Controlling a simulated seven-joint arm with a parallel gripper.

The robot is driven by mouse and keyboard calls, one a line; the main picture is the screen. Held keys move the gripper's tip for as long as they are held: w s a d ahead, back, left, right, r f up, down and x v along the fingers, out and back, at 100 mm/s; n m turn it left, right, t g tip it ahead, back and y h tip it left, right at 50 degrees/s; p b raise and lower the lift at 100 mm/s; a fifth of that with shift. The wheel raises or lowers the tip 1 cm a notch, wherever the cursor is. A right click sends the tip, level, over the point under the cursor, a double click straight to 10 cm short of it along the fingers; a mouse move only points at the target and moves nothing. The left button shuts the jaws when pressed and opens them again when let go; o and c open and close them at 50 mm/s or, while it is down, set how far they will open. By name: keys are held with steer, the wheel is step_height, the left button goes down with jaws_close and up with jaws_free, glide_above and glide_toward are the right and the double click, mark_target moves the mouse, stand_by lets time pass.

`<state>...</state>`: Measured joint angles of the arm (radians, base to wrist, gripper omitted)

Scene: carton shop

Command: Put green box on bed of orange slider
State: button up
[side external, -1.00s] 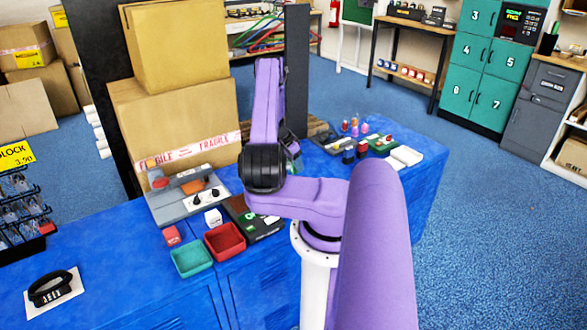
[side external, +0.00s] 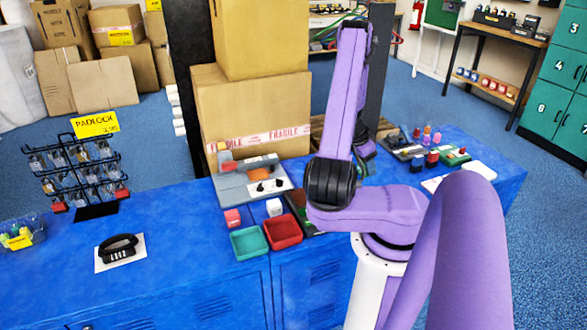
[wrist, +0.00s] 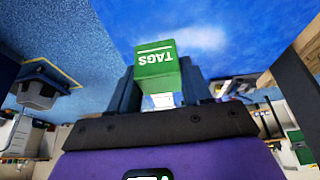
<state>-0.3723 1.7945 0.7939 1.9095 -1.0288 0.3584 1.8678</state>
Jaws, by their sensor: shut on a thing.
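In the side view my arm hides most of the gripper, and I cannot make out the held box there. A grey device (side external: 232,188) stands on the blue bench, left of my arm. An orange piece (side external: 262,162) sits on its back part, and a white panel with black knobs is at its front right. I cannot tell its bed clearly.
A padlock rack (side external: 80,175) is at left. Small items crowd the bench's right end.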

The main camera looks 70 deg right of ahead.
steer(key=w+a+r+n+t, duration=0.1)
steer(key=w+a+n+t, duration=0.3)
steer(key=w+n, duration=0.75)
steer(key=w+a+r+n+t, duration=0.2)
steer(key=w+a+n, duration=0.35)
steer(key=w, duration=1.05)
glide_above(256, 172)
steer(key=s+a, duration=0.1)
steer(key=s, duration=0.1)
steer(key=shift+n, duration=0.3)
steer(key=f, duration=1)
steer(key=shift+w, duration=0.25)
steer(key=shift+w+f, duration=0.15)
steer(key=shift+f, duration=1.55)
steer(key=shift+f, duration=0.15)
steer(key=o, duration=1.1)
steer(key=shift+o, duration=0.2)
